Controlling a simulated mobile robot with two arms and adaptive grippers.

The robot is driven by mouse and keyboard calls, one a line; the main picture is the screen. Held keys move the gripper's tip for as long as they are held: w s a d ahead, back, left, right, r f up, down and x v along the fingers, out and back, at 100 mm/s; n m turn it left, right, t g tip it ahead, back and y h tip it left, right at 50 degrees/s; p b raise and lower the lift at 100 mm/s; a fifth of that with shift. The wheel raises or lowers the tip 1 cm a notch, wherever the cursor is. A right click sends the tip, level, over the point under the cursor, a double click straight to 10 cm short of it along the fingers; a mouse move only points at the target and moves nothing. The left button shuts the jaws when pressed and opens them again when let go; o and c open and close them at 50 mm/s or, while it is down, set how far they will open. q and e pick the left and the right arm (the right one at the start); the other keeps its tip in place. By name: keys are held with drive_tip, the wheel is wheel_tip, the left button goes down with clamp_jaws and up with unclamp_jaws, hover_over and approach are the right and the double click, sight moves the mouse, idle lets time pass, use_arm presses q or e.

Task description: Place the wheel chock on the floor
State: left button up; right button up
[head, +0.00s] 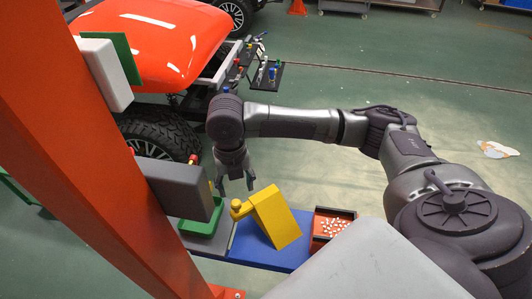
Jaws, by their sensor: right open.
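The wheel chock (278,217) is a yellow wedge with a round knob on its left side. It appears to sit tilted on a blue surface (270,256) at the bottom centre. My right gripper (236,187) hangs fingers down just above and left of the chock's knob. It is open, with nothing between its fingers, and looks apart from the chock. My left gripper is not in view.
A green tray (203,228) lies left of the blue surface, and a red-and-black bin (332,226) with small white pieces is on its right. A car with an orange hood (145,38) and a black tyre (160,135) stands behind. Green floor (320,180) is open behind the bin.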

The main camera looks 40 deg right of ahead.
sight(236, 203)
drive_tip(key=f, duration=0.3)
drive_tip(key=shift+w+a+f, duration=0.15)
drive_tip(key=shift+a, duration=0.1)
drive_tip(key=shift+a+f+p, duration=0.1)
drive_tip(key=shift+f+p, duration=0.6)
drive_tip(key=shift+f, duration=1.95)
clamp_jaws()
drive_tip(key=shift+r, duration=0.1)
